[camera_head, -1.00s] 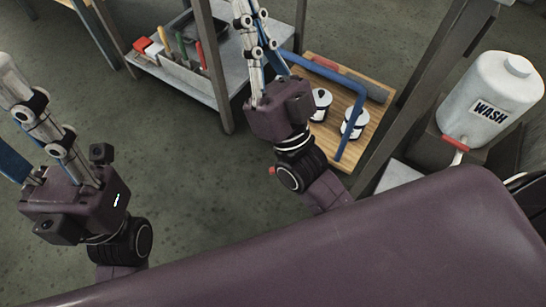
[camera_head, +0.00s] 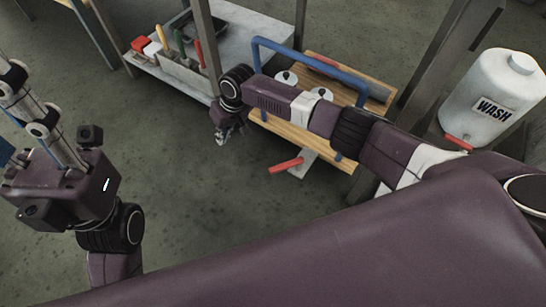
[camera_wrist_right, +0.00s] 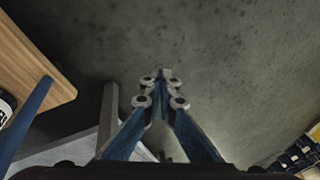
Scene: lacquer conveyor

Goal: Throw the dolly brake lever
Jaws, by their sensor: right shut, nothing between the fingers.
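The dolly (camera_head: 290,130) has a wooden deck and a blue push handle (camera_head: 300,52). Its brake lever with a red grip (camera_head: 286,165) sticks out to the left from a pale plate at the dolly's near side. My right gripper (camera_head: 221,138) is left of the lever and apart from it, pointing down, shut and empty. In the right wrist view its fingertips (camera_wrist_right: 163,73) meet over bare floor; the deck (camera_wrist_right: 30,65) is at the left, and I cannot make out the lever there. My left gripper's body (camera_head: 65,190) is at the left; its fingertips are outside the picture.
White cans (camera_head: 287,78) stand on the deck, partly behind my right forearm. A WASH tank (camera_head: 494,95) with a red tap is at the right. A shelf (camera_head: 240,50) with a tool caddy is behind. The floor left of the dolly is clear.

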